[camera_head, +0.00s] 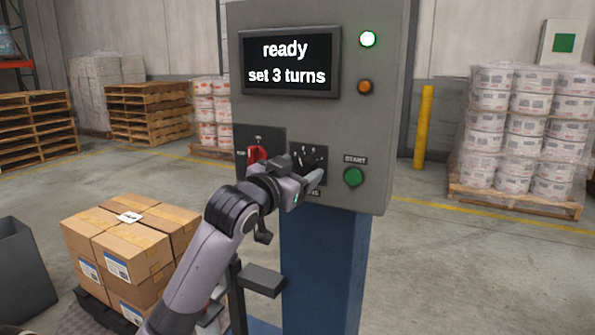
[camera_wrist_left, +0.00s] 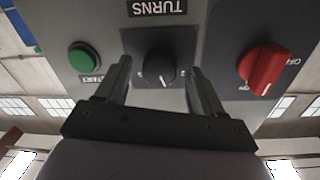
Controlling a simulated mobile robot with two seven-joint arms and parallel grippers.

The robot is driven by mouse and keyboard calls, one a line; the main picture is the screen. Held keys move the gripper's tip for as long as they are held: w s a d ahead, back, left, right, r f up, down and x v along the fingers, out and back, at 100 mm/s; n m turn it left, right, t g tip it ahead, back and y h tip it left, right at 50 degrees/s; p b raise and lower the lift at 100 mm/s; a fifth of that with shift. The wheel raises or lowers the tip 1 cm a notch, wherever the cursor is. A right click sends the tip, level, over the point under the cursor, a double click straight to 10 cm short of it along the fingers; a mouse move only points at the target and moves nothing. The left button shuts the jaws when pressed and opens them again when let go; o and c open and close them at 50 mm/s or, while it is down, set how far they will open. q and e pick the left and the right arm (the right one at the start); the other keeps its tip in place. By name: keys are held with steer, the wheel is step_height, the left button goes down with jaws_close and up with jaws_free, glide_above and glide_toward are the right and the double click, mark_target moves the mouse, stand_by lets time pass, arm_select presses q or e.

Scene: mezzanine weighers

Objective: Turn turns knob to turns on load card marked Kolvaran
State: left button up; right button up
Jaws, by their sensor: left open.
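My left gripper (camera_head: 304,181) is at the panel in front of the knob. In the left wrist view its open fingers (camera_wrist_left: 158,69) stand on either side of the knob, with gaps showing. A small white card (camera_head: 130,217) lies on the strapped cartons (camera_head: 130,250); its writing is too small to read. My right gripper is not in view.
The screen (camera_head: 290,62) reads "ready" and "set 3 turns". A red switch (camera_head: 257,155) and a green START button (camera_head: 353,177) flank the knob. A green lamp (camera_head: 368,39) is lit above an orange one (camera_head: 365,87). A yellow post (camera_head: 424,127) stands behind.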

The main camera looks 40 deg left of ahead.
arm_select(q)
steer(key=c, duration=1.1)
steer(key=shift+o, duration=0.2)
steer(key=shift+r+m+p, duration=0.2)
steer(key=shift+m+p, duration=1.1)
steer(key=shift+p, duration=0.15)
steer(key=shift+m+p, duration=0.65)
steer(key=shift+m, duration=0.15)
steer(key=shift+m+p, duration=0.9)
steer(key=shift+m, duration=0.1)
steer(key=shift+f+m+p, duration=0.15)
steer(key=shift+m+p, duration=0.45)
steer(key=shift+m, duration=0.2)
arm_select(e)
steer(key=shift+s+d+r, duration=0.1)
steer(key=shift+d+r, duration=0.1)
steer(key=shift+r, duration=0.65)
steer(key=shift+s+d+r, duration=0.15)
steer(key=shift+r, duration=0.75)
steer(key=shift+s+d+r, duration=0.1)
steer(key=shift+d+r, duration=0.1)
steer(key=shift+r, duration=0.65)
